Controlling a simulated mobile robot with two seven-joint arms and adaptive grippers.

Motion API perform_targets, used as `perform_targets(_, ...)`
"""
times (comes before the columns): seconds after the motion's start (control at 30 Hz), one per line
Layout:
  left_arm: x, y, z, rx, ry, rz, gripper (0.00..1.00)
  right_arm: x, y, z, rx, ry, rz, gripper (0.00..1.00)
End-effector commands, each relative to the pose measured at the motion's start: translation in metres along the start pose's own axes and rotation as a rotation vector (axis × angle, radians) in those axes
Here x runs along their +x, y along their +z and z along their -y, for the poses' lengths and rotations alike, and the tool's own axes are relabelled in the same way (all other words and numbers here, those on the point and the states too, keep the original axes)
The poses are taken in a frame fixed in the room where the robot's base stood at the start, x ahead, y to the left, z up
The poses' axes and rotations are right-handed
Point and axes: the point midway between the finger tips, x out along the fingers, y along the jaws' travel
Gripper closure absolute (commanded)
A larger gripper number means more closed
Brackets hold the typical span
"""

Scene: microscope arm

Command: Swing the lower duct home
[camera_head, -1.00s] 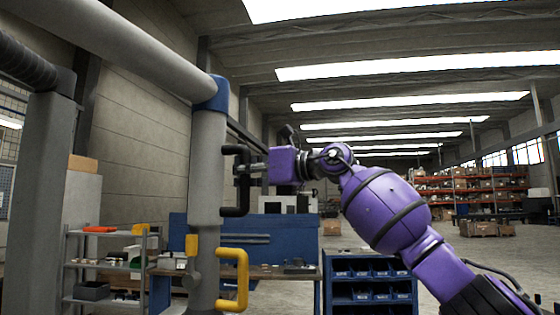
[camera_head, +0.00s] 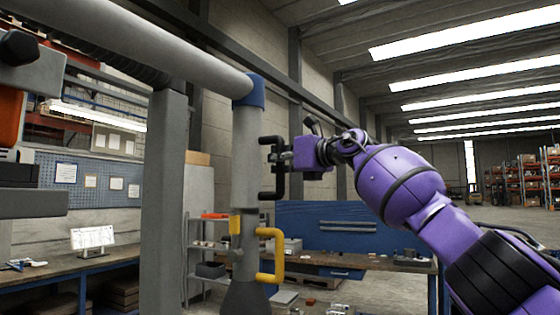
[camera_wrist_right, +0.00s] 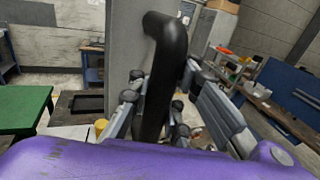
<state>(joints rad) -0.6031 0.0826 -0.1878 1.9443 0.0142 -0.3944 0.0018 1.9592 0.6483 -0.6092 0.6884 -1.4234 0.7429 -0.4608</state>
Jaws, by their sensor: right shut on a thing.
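The lower duct (camera_head: 246,155) is a grey upright pipe hanging below a blue collar (camera_head: 249,91) at the end of the sloping grey upper duct (camera_head: 165,50). A black handle (camera_head: 277,194) is on the pipe's right side, with a yellow handle (camera_head: 279,250) lower down. My right gripper (camera_head: 280,157) is shut on the black handle, reaching in from the right. The right wrist view shows the black handle (camera_wrist_right: 172,45) passing between the gripper's fingers (camera_wrist_right: 160,112); they partly hide its lower part. My left gripper is not in view.
A grey post (camera_head: 165,200) stands left of the duct. A workbench (camera_head: 70,268) and pegboard (camera_head: 90,180) are farther left. A blue workbench (camera_head: 345,235) stands behind on the right. A grey machine with an orange part (camera_head: 12,115) fills the left edge.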

Motion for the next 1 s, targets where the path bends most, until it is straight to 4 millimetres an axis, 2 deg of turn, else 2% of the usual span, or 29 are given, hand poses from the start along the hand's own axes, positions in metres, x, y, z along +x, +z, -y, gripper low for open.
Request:
perform_targets(0.27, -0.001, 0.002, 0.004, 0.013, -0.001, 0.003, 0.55, 0.001, 0.000, -0.003, 0.000, 0.004, 0.000, 1.00)
perform_targets(0.3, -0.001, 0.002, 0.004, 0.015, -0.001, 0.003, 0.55, 0.001, 0.000, -0.003, 0.000, 0.004, 0.000, 0.91)
perform_targets(0.53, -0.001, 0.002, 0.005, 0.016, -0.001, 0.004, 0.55, 0.001, 0.000, -0.002, 0.000, 0.003, 0.000, 0.62)
perform_targets(0.87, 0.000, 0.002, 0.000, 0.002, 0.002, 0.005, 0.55, -0.001, 0.000, 0.000, 0.000, 0.001, 0.000, 0.62)
perform_targets(1.0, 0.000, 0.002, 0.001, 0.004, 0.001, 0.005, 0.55, -0.009, 0.001, 0.001, -0.001, 0.000, 0.001, 0.62)
